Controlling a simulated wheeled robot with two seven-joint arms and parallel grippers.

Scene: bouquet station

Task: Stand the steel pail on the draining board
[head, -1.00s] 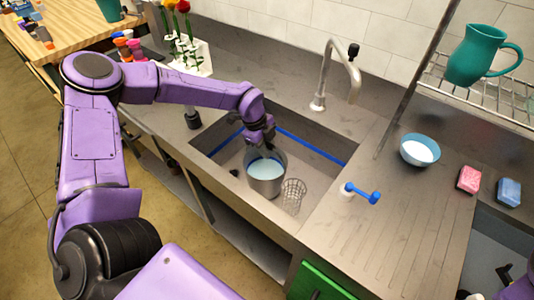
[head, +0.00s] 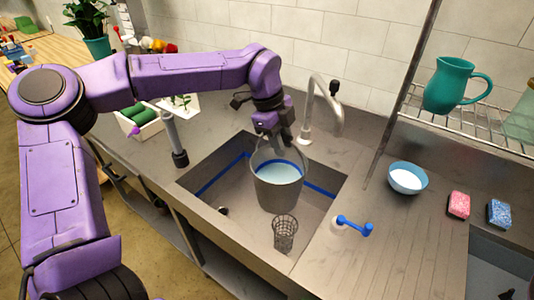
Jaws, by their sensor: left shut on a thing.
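The steel pail (head: 278,190) is grey, with pale blue water inside, and is upright over the sink basin (head: 230,195). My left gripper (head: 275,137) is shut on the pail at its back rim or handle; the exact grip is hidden. The pail appears raised off the basin floor. The grooved draining board (head: 400,250) is to the right of the basin, and its middle is bare. My right gripper is not in view.
A blue bowl (head: 407,180), a pink sponge (head: 459,205) and a blue sponge (head: 499,213) are behind. The faucet (head: 318,108) rises behind the basin.

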